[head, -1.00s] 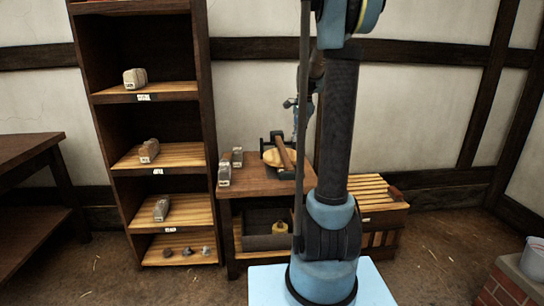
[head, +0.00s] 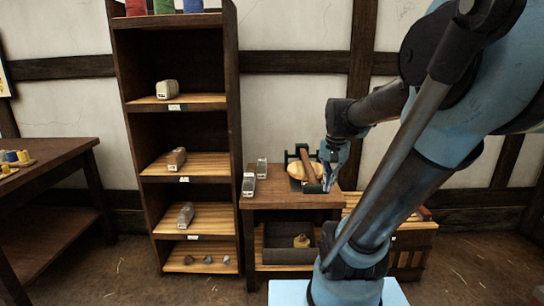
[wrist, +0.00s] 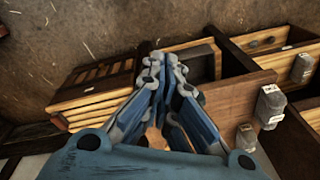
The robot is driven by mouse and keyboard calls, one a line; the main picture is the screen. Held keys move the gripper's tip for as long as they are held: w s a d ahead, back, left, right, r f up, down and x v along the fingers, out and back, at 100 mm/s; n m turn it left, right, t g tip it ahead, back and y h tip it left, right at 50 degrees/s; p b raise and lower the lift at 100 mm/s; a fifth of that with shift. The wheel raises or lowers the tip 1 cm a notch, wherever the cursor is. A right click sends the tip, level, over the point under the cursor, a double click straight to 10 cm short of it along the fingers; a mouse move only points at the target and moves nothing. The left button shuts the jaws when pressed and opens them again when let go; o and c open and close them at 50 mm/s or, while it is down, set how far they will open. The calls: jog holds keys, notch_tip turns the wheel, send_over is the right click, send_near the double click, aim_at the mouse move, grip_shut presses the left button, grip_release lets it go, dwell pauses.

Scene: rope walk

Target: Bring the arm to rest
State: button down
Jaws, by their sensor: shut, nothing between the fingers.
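My arm leans up to the right in the head view, and its forearm reaches back left to my gripper (head: 328,178). In that view the gripper hangs in front of the small wooden table (head: 290,200), near a round pale wooden piece with a brown handle (head: 308,166). In the wrist view my gripper (wrist: 164,62) has its fingertips together with nothing held. A pale brown thing shows behind the fingers there, partly hidden. I cannot tell whether the gripper touches anything.
A tall shelf (head: 232,120) with grey blocks stands left of the small table. A slatted wooden crate (head: 412,245) is partly behind my arm. Another table (head: 60,160) stands far left.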

jog(key=s+f+n, duration=0.5)
jog(key=s+f, duration=0.4)
jog(key=s, duration=0.1)
jog(key=shift+s+n+t, duration=0.35)
jog(key=shift+n+t, duration=0.05)
jog(key=shift+w+a+f, duration=0.1)
jog(key=shift+w+f, duration=0.05)
jog(key=shift+w, duration=0.25)
